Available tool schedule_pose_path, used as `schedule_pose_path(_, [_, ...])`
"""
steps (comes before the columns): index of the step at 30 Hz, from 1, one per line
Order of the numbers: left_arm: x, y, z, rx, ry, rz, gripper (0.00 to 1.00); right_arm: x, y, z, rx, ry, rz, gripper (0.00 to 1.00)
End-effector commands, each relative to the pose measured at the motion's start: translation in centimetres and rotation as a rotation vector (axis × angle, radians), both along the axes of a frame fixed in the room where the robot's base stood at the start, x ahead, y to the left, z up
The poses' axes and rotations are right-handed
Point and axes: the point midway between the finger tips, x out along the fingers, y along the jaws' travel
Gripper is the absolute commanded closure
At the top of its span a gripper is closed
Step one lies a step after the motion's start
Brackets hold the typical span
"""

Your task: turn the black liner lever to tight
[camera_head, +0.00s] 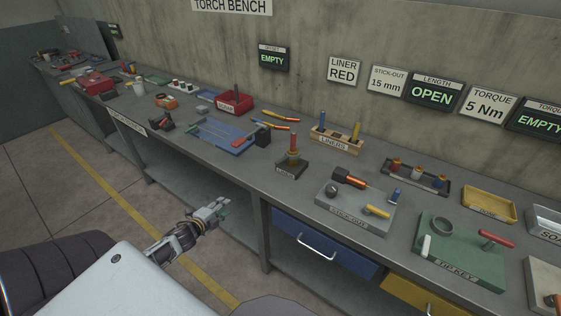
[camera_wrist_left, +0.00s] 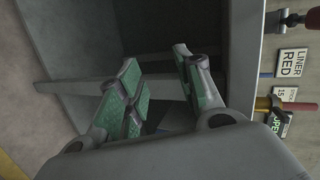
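A small black stand (camera_head: 291,170) with an upright orange and red piece (camera_head: 293,146) sits near the front edge of the bench. Its label is too small to read surely. A black block (camera_head: 262,135) stands behind it to the left, beside the blue tray. I cannot make out which part is the black liner lever, or its position. My left gripper (camera_head: 218,211) is in front of the bench, below the top and apart from everything. In the left wrist view its green-padded fingers (camera_wrist_left: 157,62) are spread with nothing between them. My right gripper is not in view.
The wooden liner rack (camera_head: 334,144) stands behind the stand. The grey stick-out fixture (camera_head: 350,212) and green tip-key board (camera_head: 462,254) lie to the right. The blue tray (camera_head: 222,139) and red box (camera_head: 236,103) lie left. Blue drawer (camera_head: 320,246) is below the bench.

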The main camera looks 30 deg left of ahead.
Motion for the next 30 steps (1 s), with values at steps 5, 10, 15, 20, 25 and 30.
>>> schedule_pose_path(5, [2.9,-3.4,6.8,0.214,-0.113,-0.157,0.64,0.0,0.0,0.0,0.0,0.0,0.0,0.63])
schedule_pose_path(10, [4.2,-6.3,11.6,0.412,-0.2,-0.268,0.64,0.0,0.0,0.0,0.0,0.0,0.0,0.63])
schedule_pose_path(15, [4.8,-8.9,15.0,0.603,-0.273,-0.358,0.64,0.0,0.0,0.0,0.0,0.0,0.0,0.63])
schedule_pose_path(20, [5.0,-10.9,17.3,0.782,-0.327,-0.426,0.64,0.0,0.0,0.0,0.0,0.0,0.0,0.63])
schedule_pose_path(25, [5.0,-12.3,18.5,0.973,-0.365,-0.485,0.64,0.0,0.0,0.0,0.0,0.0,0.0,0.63])
schedule_pose_path(30, [4.9,-12.9,18.8,1.165,-0.385,-0.531,0.64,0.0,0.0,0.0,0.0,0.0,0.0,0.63])
